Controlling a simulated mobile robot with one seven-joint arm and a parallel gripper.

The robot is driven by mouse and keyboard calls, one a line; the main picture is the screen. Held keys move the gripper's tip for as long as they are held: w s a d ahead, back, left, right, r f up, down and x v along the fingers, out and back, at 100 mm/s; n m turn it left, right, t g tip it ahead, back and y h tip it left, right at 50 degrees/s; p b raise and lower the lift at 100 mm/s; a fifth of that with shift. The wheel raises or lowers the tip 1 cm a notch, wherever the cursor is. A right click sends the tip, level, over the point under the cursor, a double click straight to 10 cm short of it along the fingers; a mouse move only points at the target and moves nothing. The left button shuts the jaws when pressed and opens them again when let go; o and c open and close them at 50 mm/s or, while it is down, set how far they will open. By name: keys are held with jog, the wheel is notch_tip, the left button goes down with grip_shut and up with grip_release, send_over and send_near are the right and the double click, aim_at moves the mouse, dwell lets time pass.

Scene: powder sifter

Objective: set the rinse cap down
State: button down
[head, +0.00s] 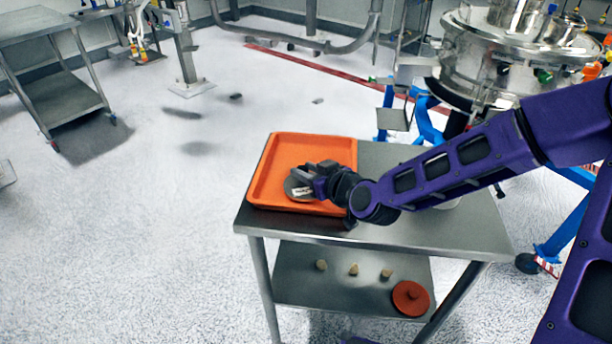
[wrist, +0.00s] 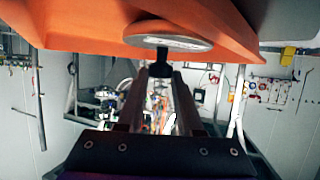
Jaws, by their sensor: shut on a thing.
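In the wrist view the cap (wrist: 168,39) is a pale disc with a black knob, and my gripper (wrist: 160,78) is shut on that knob. The orange tray (wrist: 60,22) fills the top of that view, right by the disc. I cannot tell whether the cap touches the tray floor.
A steel sifter (head: 510,50) on a blue frame stands behind right.

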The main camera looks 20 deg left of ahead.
jog(key=shift+f, duration=0.55)
jog(key=shift+r, duration=0.1)
jog(key=c, duration=0.6)
grip_release()
jog(key=shift+o, duration=0.2)
